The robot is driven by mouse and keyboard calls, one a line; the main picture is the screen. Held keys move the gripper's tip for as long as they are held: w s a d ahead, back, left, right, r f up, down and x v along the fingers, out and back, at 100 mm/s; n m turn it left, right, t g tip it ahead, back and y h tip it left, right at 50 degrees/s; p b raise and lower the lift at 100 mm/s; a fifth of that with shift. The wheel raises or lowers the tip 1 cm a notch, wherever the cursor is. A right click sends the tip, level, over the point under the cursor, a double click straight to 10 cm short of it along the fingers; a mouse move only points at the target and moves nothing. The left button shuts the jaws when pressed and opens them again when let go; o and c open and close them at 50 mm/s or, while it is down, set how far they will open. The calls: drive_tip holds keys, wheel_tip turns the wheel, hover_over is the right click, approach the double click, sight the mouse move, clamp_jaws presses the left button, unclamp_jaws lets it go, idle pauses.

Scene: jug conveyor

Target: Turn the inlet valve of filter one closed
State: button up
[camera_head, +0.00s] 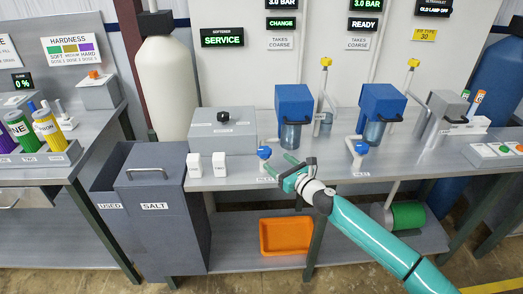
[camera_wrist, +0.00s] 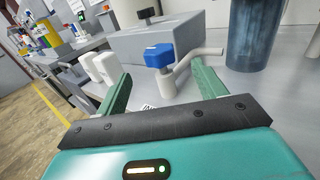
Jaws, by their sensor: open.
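A blue valve handle (camera_head: 264,152) stands at the front edge of the bench, below and left of the left blue filter head (camera_head: 294,100). My gripper (camera_head: 279,166) is open and empty, just in front and right of this handle. In the wrist view the handle (camera_wrist: 158,55) shows between my two green fingers (camera_wrist: 162,72), beyond their tips, on a light pipe (camera_wrist: 192,57). I cannot tell whether a finger touches it. A label below the valve is partly hidden by my gripper.
A second blue valve handle (camera_head: 361,147) stands to the right, under the right filter head (camera_head: 381,106). Two white blocks (camera_head: 207,164) and a grey box (camera_head: 222,128) stand left of the valve. A grey salt bin (camera_head: 157,205) stands at the bench's left end.

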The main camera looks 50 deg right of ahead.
sight(261, 150)
drive_tip(key=x, duration=1)
drive_tip(key=c, duration=1)
